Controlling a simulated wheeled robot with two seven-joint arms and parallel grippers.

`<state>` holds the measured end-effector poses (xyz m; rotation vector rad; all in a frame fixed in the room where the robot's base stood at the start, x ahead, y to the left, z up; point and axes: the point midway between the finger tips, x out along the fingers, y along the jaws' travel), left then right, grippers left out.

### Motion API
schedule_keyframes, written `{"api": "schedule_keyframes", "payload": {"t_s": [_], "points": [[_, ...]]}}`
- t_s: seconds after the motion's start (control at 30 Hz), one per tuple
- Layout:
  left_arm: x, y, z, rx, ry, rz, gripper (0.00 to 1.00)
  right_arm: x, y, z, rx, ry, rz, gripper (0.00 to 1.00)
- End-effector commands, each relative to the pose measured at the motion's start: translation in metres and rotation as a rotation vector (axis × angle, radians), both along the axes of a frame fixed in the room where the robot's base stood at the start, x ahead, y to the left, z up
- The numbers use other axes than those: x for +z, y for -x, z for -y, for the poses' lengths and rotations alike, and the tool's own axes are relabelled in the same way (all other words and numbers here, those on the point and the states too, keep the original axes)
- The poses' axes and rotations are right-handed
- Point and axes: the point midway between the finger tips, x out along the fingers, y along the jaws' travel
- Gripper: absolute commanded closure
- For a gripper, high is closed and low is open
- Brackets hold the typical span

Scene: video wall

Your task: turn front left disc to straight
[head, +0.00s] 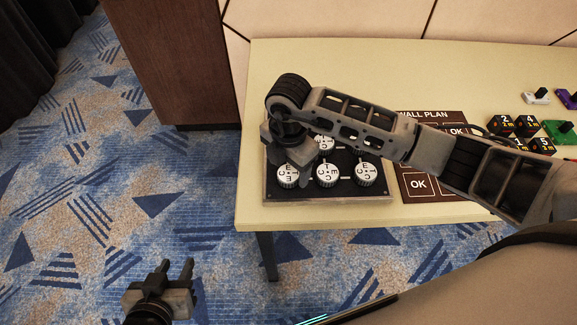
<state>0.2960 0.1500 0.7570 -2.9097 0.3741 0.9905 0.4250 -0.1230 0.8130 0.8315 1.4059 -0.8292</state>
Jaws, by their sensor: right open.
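A dark board (330,199) on the table carries white lettered discs. The front row shows the front left disc (287,177), the front middle disc (328,174) and the front right disc (366,174). A back disc (325,143) is partly covered by my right arm; the rest of the back row is hidden. The front left disc's letters look turned, but its exact angle is hard to read. My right gripper (296,160) is open, pointing down just above and behind the front left disc; contact cannot be told. My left gripper (173,272) is open and empty over the carpet.
The pale table (265,85) holds a wall plan sheet (419,188) with OK boxes, partly under my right arm. Black numbered cubes (526,124) and white, purple and green pieces lie at the right. A brown wooden cabinet (178,60) stands left of the table.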

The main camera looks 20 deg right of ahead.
Motion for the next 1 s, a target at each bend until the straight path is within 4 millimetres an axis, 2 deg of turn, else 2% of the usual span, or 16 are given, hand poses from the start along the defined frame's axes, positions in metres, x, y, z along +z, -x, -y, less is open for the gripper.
{"api": "schedule_keyframes", "payload": {"t_s": [0.13, 0.43, 0.47, 0.6, 0.63, 1.0], "points": [[-0.0001, -0.0001, -0.0002, 0.001, -0.001, 0.000, 0.64, -0.0116, 0.0007, -0.0002, 0.000, 0.000, -0.001, 0.31], [0.0004, -0.0014, -0.0004, 0.001, 0.000, 0.003, 0.64, -0.0138, 0.0005, -0.0004, 0.001, 0.000, 0.000, 0.31], [0.0006, -0.0019, -0.0004, 0.002, 0.000, 0.004, 0.64, -0.0138, 0.0005, -0.0004, 0.001, 0.000, 0.000, 0.34], [0.0017, -0.0040, -0.0004, 0.001, 0.000, 0.008, 0.64, -0.0135, 0.0005, -0.0004, 0.001, -0.001, 0.000, 0.73], [0.0020, -0.0044, -0.0004, 0.001, 0.000, 0.009, 0.64, -0.0135, 0.0005, -0.0004, 0.001, -0.001, 0.000, 0.76], [0.0001, -0.0050, -0.0002, 0.001, 0.000, 0.010, 0.64, -0.0137, 0.0004, -0.0001, 0.047, 0.001, -0.001, 0.76]]}}
